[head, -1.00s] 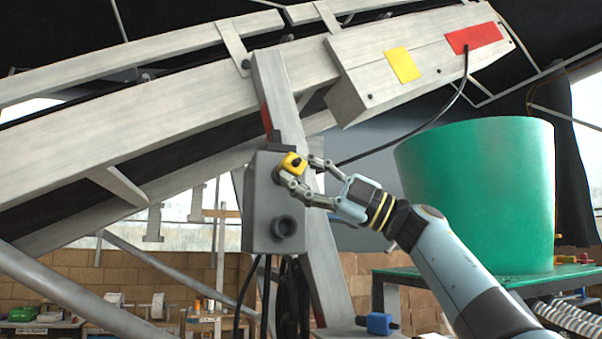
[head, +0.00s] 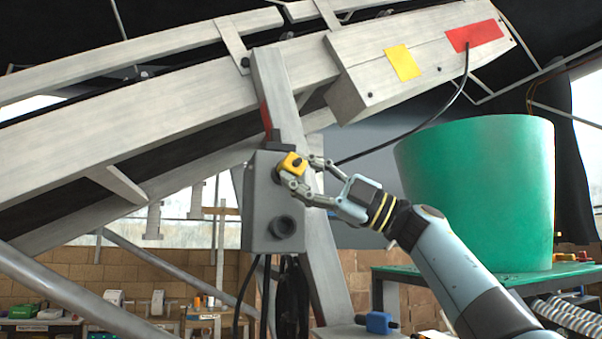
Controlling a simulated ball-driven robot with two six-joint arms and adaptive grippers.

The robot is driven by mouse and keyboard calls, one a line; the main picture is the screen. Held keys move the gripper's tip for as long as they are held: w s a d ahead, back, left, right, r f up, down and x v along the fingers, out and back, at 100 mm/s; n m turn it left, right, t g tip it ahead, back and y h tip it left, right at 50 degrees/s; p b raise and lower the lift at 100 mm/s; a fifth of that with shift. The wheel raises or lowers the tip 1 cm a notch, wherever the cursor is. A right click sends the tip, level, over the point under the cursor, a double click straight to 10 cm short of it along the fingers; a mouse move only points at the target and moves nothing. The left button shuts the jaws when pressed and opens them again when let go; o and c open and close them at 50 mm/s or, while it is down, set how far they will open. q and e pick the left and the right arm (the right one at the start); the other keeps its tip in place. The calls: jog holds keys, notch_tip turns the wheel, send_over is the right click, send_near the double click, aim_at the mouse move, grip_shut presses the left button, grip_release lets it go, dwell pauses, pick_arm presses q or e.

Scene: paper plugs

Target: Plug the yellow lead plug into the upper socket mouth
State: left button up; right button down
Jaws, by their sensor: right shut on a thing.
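The yellow lead plug (head: 291,161) is between the fingers of my right gripper (head: 302,176), which is shut on it. The plug is at the upper part of the grey socket box (head: 262,215), where the upper mouth lies hidden behind plug and fingers. I cannot tell how deep the plug sits in it. The lower socket mouth (head: 282,227) is a dark round ring, open and empty. A black lead (head: 400,141) runs from the red patch on the beam down to behind the gripper. My left gripper is not in view.
A blue plug (head: 377,322) lies on a grey surface below. A large green tub (head: 480,195) stands on a green table (head: 560,273) at the right, close behind my right arm. A slanted grey post (head: 322,270) stands behind the box.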

jog(key=shift+r, duration=0.15)
dwell(0.6)
jog(key=shift+a+f, duration=0.1)
jog(key=shift+f, duration=0.1)
dwell(1.3)
jog(key=shift+w+r, duration=0.15)
jog(key=shift+r, duration=0.15)
dwell(2.2)
dwell(0.3)
jog(key=c, duration=1)
grip_release()
jog(key=shift+f, duration=0.15)
jog(key=shift+o, duration=0.4)
jog(key=shift+f, duration=0.1)
jog(key=shift+w, duration=0.1)
